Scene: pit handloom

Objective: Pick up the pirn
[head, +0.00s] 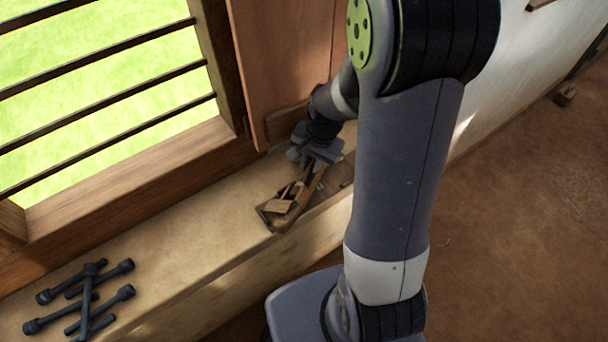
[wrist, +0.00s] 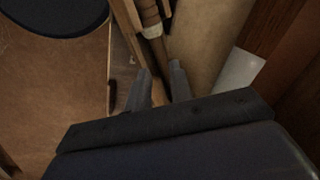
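A slim brown wooden rod with a paler banded part, which looks like the pirn (wrist: 152,22), shows at the top of the wrist view. It lies among wooden pieces and runs down toward the gap between my fingers. My gripper (wrist: 161,76) is open, with its two grey fingers apart on either side of the rod's lower end. I cannot tell whether they touch it. In the head view my gripper (head: 314,151) is low over the ledge, at the far end of a small wooden tray (head: 268,219). The pirn cannot be made out clearly there.
The tray holds several wooden pieces (head: 281,206) and stands on a pale ledge (head: 190,235) below a barred window (head: 110,75). A wooden shutter (head: 275,60) rises close behind my gripper. Several dark rods (head: 88,297) lie at the ledge's left end. The ledge between is clear.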

